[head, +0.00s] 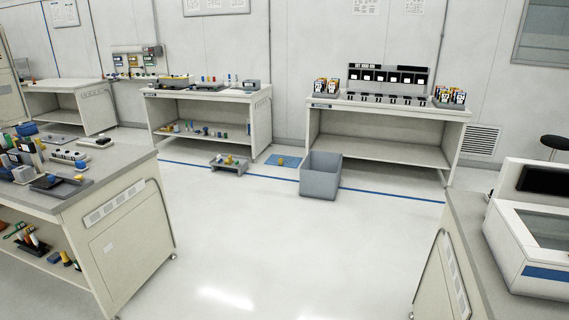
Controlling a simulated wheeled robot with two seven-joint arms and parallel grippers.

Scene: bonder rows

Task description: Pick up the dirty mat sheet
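A flat blue mat (291,163) lies on the floor near the back wall, between two workbenches. It may be the mat sheet; I cannot make out dirt on it at this distance. A small yellowish object shows on it. A grey open bin (321,182) stands at its right and front. Neither of my grippers is in view.
A low grey tray (229,164) with small items sits on the floor left of the mat. Workbenches stand at back left (203,93), back right (388,113), near left (125,178) and near right (463,262). The middle floor is clear.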

